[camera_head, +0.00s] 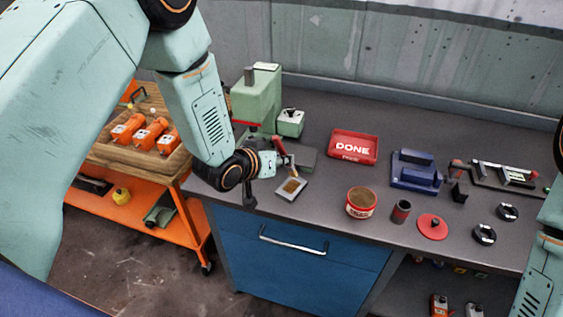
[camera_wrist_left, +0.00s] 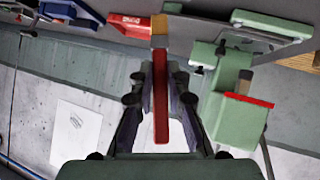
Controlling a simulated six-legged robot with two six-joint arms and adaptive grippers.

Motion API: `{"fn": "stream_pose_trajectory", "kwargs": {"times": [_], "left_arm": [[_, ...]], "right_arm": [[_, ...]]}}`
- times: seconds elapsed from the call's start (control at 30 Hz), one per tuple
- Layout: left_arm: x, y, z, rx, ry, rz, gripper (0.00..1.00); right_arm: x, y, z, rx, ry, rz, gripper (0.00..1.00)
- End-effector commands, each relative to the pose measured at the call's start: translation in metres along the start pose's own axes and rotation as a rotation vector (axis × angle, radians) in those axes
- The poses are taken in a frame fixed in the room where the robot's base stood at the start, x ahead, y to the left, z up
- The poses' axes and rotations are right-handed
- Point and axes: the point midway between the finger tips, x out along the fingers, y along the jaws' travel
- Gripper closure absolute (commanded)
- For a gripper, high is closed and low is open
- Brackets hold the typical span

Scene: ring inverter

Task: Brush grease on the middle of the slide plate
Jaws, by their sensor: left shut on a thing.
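My left gripper (camera_head: 268,164) is shut on a red-handled brush (camera_head: 281,150). The brush handle (camera_wrist_left: 161,105) also shows between the fingers in the left wrist view, with its pale ferrule end at the top. The brush's lower end is just above or touching a small light grey plate, apparently the slide plate (camera_head: 282,192), near the bench's front edge. A brown patch lies on the plate's middle; contact with the bristles cannot be told. An open red tin (camera_head: 361,211) with brown grease stands to the right. My right gripper is out of view.
A green press-like machine (camera_head: 255,103) stands behind the left gripper. A red DONE tray (camera_head: 353,148), a blue fixture (camera_head: 415,176), a dark cup (camera_head: 401,211), a red lid (camera_head: 432,228) and black rings lie to the right. An orange cart (camera_head: 190,218) stands left of the bench.

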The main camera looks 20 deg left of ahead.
Motion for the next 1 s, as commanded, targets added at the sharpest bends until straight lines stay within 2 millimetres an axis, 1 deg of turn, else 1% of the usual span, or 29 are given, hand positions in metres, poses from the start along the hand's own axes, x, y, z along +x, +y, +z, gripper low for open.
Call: {"fn": "stream_pose_trajectory", "kwargs": {"times": [0.03,0.23,1.0], "left_arm": [[-0.004,0.002,-0.008,0.000,0.001,-0.001,1.00],[-0.009,0.005,-0.020,-0.001,0.003,-0.003,1.00],[-0.008,0.006,-0.019,-0.002,0.002,-0.003,1.00]], "right_arm": [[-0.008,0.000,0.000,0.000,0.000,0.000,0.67],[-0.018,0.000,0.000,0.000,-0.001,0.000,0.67],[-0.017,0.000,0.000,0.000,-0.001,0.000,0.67]]}}
